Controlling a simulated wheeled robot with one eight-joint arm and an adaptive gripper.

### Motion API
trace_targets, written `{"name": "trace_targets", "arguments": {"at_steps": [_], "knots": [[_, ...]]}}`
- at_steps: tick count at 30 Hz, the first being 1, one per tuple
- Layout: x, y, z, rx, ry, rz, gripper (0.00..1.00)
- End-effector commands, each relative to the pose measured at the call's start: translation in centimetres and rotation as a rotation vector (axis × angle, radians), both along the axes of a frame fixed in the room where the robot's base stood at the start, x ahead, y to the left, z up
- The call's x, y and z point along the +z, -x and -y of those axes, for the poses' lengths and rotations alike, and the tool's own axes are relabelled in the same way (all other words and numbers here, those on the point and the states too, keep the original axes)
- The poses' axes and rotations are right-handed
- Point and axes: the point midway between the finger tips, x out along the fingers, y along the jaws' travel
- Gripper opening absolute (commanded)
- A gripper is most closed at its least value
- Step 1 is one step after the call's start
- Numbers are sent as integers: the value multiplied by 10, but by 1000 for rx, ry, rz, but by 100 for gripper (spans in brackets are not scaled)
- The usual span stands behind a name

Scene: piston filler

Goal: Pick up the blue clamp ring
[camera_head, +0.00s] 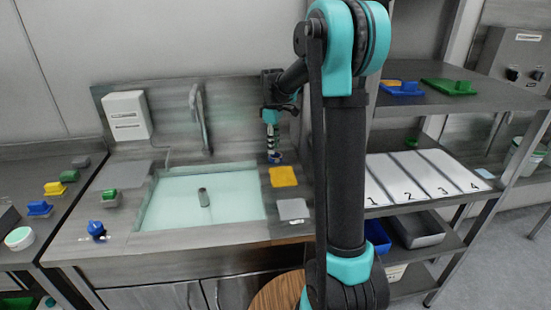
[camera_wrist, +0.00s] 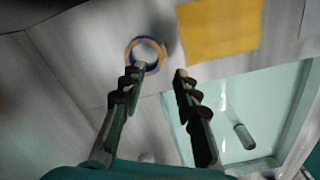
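The blue clamp ring (camera_wrist: 147,43) lies on the steel counter beside the sink; in the wrist view it is a small round ring with a blue edge and a tan inner band. In the head view it shows as a small blue shape (camera_head: 275,158) directly below my gripper (camera_head: 271,147). In the wrist view my gripper (camera_wrist: 157,75) is open, with nothing between its fingers. The left fingertip overlaps the ring's lower edge in the picture; I cannot tell whether they touch. The right fingertip is apart from it.
A yellow cloth (camera_head: 284,176) and a grey cloth (camera_head: 293,209) lie right of the sink (camera_head: 160,213). A metal cylinder (camera_head: 204,198) stands in it. The tap (camera_head: 203,120) rises behind. A shelf rack (camera_head: 478,102) stands right. A blue part (camera_head: 96,230) sits at the left.

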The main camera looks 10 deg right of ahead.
Motion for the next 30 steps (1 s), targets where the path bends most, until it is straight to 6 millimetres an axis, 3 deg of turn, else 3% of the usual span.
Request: {"name": "trace_targets", "arguments": {"at_steps": [12,20,28,30], "knots": [[-49,2,0,0,0,0,31],[-52,2,0,0,0,0,31],[-51,2,0,0,0,0,0],[-51,2,0,0,0,0,0]]}}
